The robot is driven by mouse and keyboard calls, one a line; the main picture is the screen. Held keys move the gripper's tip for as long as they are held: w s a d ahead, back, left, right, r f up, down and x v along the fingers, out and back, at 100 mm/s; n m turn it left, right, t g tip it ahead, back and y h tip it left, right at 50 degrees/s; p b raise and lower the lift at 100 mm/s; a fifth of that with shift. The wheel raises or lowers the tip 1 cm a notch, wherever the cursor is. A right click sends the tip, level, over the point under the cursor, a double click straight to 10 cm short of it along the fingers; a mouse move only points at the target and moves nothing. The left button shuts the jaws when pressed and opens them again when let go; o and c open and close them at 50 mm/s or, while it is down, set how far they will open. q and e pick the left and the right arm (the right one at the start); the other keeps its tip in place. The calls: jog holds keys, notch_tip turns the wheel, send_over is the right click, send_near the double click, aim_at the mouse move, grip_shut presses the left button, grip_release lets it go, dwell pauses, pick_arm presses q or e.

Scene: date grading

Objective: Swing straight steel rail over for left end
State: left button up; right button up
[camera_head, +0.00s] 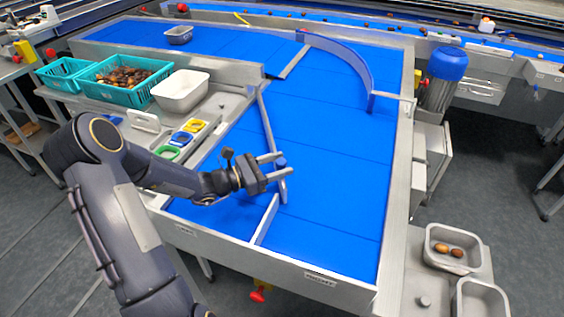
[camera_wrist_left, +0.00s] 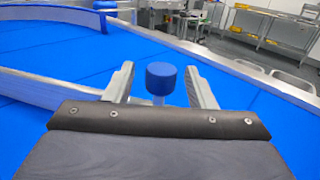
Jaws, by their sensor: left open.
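The straight steel rail (camera_head: 267,125) lies lengthwise over the blue belt (camera_head: 325,150), from the left side wall toward the short divider near the front. A blue knob (camera_head: 281,162) stands on the rail near its front end. My left gripper (camera_head: 283,164) is open at the knob, fingers pointing right. In the left wrist view the knob (camera_wrist_left: 161,78) shows between the two spread fingers, with a gap on each side. My right gripper is in neither view.
A short steel divider (camera_head: 265,219) stands at the belt's front end. A curved blue guide (camera_head: 345,56) crosses the far part. Teal crates (camera_head: 78,82), a white tub (camera_head: 180,92) and coloured rings stand at left. Metal trays (camera_head: 430,249) stand at front right. The belt's middle is clear.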

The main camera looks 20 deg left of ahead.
pick_arm(q)
jog(key=shift+w+d, duration=0.45)
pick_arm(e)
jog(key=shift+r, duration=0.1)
